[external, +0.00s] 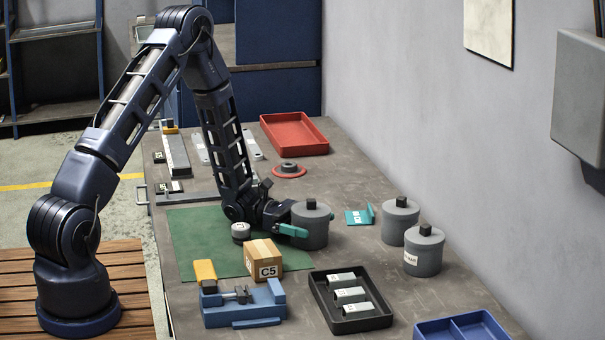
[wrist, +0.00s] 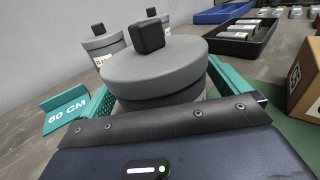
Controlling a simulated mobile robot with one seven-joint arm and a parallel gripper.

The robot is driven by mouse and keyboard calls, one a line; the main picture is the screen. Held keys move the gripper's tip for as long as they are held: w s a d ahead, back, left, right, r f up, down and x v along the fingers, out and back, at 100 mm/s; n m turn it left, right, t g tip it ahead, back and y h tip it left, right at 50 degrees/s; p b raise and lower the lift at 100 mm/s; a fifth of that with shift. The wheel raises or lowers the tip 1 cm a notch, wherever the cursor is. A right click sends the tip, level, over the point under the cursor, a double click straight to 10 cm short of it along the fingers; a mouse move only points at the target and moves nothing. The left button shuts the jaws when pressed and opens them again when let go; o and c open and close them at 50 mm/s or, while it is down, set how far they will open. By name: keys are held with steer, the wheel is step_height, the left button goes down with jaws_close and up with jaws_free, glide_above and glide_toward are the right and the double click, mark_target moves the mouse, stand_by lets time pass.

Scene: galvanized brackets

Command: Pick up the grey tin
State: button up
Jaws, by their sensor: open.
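A grey tin (external: 314,232) with a lid and black knob stands upright on the bench, at the right edge of the green mat. In the wrist view the tin (wrist: 155,75) fills the middle, close to my palm. My gripper (external: 303,222) is open around it, low and level. One teal finger (wrist: 98,102) is on the tin's left and the other (wrist: 228,80) on its right; whether either touches is unclear. The tin's lower body is hidden in the wrist view. Two more grey tins, one at the back (external: 399,220) and one nearer (external: 424,250), stand to the right.
A teal 60 CM angle piece (wrist: 65,108) lies beside the tin. A cardboard C5 box (external: 263,259) and a white-topped round item (external: 241,232) sit near my wrist. A black tray (external: 376,320) of parts, a blue vise (external: 240,304) and a red tray (external: 294,133) stand around.

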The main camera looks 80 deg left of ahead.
steer(key=c, duration=1.1)
steer(key=shift+o, duration=0.2)
steer(key=shift+r, duration=0.1)
step_height(320, 180, up, 27)
steer(key=w+a+f+n+t+y, duration=0.1)
steer(key=a+f+n+t+y, duration=0.15)
steer(key=a+y, duration=0.35)
steer(key=w+a+f+n+t+y, duration=0.1)
steer(key=a+f+n+y, duration=0.25)
steer(key=a, duration=0.45)
steer(key=a+f+n+t+y, duration=0.2)
steer(key=a+f+n+y, duration=0.2)
steer(key=a, duration=0.3)
steer(key=s+a+r+n+g+y, duration=0.4)
steer(key=s+a+r+n+y, duration=0.2)
steer(key=a+r+y, duration=0.4)
steer(key=shift+s+a+r+n+y, duration=0.15)
steer(key=shift+a+r+n+y, duration=0.15)
steer(key=shift+a+n+y, duration=0.5)
